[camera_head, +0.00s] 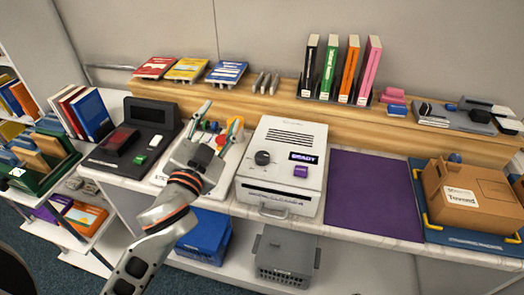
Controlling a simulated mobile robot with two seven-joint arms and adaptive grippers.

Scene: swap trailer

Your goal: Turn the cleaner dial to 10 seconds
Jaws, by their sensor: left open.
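The cleaner (285,165) is a white box on the counter with vents on its sloped top. A small dark display reading "READY" (303,157) and a purple button (301,171) are to the right of the dial. The dial's marks are too small to read. My left gripper (219,116) is open and empty, left of the cleaner and apart from the dial, above a white board with coloured parts. My right gripper is not in view.
A black device (127,151) stands left of my gripper. A purple mat (375,193) lies right of the cleaner, then a cardboard box (472,196) on a blue tray. Books (341,69) stand on the wooden shelf behind. A grey crate (286,256) is below.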

